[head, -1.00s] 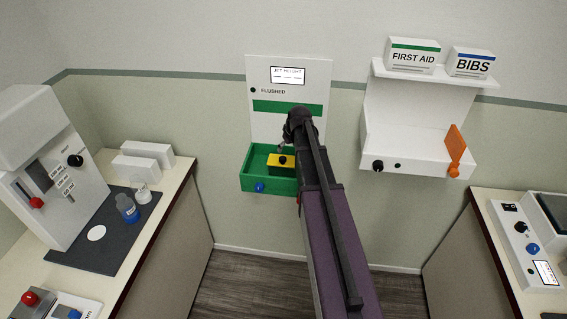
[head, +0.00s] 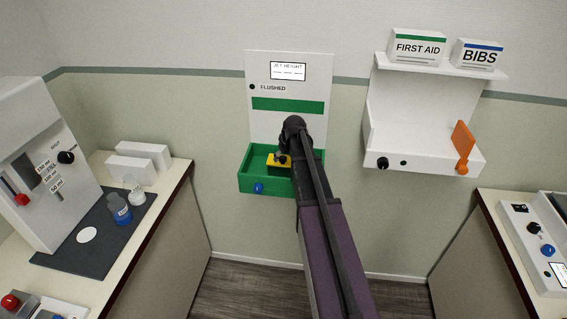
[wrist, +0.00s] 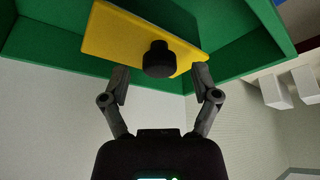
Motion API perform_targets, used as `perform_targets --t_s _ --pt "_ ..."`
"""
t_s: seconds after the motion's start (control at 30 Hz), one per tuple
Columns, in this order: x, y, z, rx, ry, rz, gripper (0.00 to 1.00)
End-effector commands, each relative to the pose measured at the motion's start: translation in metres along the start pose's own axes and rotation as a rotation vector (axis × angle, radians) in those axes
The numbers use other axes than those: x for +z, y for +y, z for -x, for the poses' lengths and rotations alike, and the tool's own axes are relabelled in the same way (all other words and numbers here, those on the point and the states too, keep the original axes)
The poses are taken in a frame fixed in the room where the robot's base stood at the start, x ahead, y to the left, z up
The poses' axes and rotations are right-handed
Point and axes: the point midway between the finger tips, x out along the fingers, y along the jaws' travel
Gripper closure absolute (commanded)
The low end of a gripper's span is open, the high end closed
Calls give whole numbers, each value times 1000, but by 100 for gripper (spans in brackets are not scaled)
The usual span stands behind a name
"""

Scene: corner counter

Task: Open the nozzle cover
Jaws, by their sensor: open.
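The yellow nozzle cover (head: 279,164) lies inside the green basin of the wall unit. In the wrist view the cover (wrist: 120,38) is a flat yellow plate with a black knob (wrist: 158,58) standing out from it. My gripper (wrist: 162,74) is open and empty. Its two fingertips are apart, to the left and right of the knob, near the plate's edge. I cannot tell whether they touch the plate. In the head view my gripper (head: 283,156) is over the cover, and my arm hides the basin's right part. What lies under the cover is hidden.
The green basin (head: 266,184) has raised walls and a blue knob (head: 258,188) on its front. A white panel (head: 262,125) rises behind it. A white shelf unit (head: 405,140) with an orange lever (head: 463,142) is to the right. Counters flank both sides, with floor between.

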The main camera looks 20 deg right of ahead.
Motion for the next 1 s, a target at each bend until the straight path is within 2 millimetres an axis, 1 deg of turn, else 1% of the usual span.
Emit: perform_targets --t_s 0.03,0.2,0.67,0.77,0.8,0.87,0.9,0.93,1.0 --pt "1 0 -7 0 0 0 21" --pt "0 0 -13 0 0 0 21" --pt "0 0 -15 0 0 0 21" --pt "0 0 -15 0 0 0 48" --pt "0 0 -15 0 0 0 60" --pt "0 0 -15 0 0 0 78" --pt "0 0 -15 0 0 0 90" --pt "0 0 -15 0 0 0 98" --pt "0 0 -15 0 0 0 100"
